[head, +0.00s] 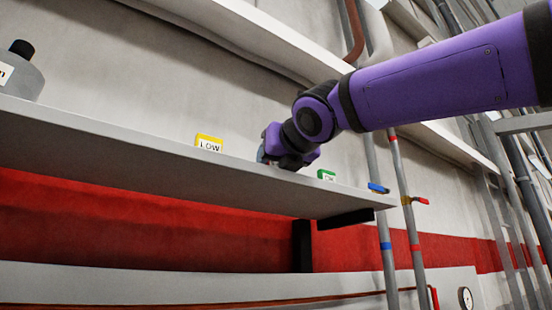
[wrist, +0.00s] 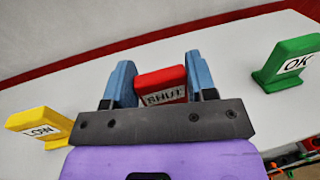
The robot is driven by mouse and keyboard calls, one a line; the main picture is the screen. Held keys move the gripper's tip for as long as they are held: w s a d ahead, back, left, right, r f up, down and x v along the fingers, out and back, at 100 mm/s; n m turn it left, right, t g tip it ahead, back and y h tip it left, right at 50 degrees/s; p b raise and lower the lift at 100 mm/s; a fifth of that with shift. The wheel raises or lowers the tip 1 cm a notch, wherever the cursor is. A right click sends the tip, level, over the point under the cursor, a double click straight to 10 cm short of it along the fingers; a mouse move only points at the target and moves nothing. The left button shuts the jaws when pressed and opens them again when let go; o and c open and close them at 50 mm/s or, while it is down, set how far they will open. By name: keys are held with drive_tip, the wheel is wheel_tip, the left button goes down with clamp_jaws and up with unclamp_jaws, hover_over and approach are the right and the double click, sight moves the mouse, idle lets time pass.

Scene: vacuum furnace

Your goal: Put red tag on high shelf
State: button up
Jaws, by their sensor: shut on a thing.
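The red tag (wrist: 160,80), lettered SHUT, stands between the blue fingers of my gripper (wrist: 161,84) in the wrist view. My gripper is shut on it. In the head view my gripper (head: 271,147) is at the grey shelf, between the yellow and green tags, and the red tag is hidden there. The tag appears to be at the shelf's surface; whether it touches cannot be told. A higher pale shelf (head: 245,32) runs along the wall above.
On the grey shelf (head: 130,137) stand a yellow LOW tag (head: 208,143) left of my gripper and a green OK tag (head: 326,175) to its right. A grey bottle (head: 22,78) stands at the far left. Vertical pipes (head: 402,190) with valves are beyond the shelf's right end.

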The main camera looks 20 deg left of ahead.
drive_tip(key=shift+f, duration=0.1)
drive_tip(key=o, duration=1)
drive_tip(key=shift+c, duration=0.2)
drive_tip(key=shift+s+d, duration=0.1)
drive_tip(key=v, duration=1.1)
drive_tip(key=shift+s+d, duration=0.2)
drive_tip(key=shift+s, duration=0.15)
